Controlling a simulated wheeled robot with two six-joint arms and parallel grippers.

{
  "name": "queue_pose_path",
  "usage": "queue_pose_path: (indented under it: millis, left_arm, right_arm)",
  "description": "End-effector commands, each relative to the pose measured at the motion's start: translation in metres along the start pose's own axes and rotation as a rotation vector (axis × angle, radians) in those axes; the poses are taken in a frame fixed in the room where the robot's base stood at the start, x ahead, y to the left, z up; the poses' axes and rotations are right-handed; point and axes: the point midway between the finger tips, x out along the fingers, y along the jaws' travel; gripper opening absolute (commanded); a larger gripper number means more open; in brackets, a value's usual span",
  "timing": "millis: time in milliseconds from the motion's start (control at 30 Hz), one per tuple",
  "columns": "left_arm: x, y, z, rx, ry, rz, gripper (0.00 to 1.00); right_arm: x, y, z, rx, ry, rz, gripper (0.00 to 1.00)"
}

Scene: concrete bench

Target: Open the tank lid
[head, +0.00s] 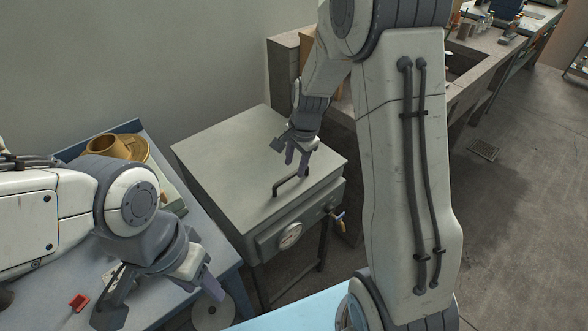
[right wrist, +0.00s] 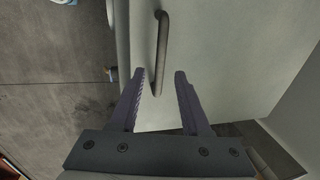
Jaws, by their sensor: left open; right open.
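The grey tank (head: 263,243) stands in the middle of the head view, with its flat lid (head: 225,150) lying level on top. A dark bar handle (head: 291,184) rises from the lid near its front edge. My right gripper (head: 289,157) is open and empty, above the lid close to the handle. In the right wrist view the handle (right wrist: 162,45) runs from beyond the fingertips to between them, nearer the left finger; I cannot tell whether they touch. My left gripper (head: 160,302) is open over the blue table at the lower left, away from the tank.
The blue table (head: 225,262) at left holds brass-coloured parts (head: 112,146) and a red item (head: 79,302). A concrete counter (head: 470,62) stands behind right.

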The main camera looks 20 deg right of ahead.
Motion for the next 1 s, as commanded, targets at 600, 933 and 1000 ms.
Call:
queue_pose_path:
  millis: [600,933,1000]
  left_arm:
    - [0.002,0.000,0.000,0.000,0.000,0.000,0.50]
    - [0.001,0.000,0.000,0.000,0.000,0.000,0.50]
    - [0.001,0.000,0.000,0.000,0.000,0.000,0.50]
  right_arm:
    - [0.026,0.000,0.000,-0.002,0.000,-0.001,0.20]
    - [0.026,-0.001,0.000,-0.001,0.000,-0.002,0.00]
    - [0.026,-0.001,0.000,-0.001,0.000,-0.002,0.00]
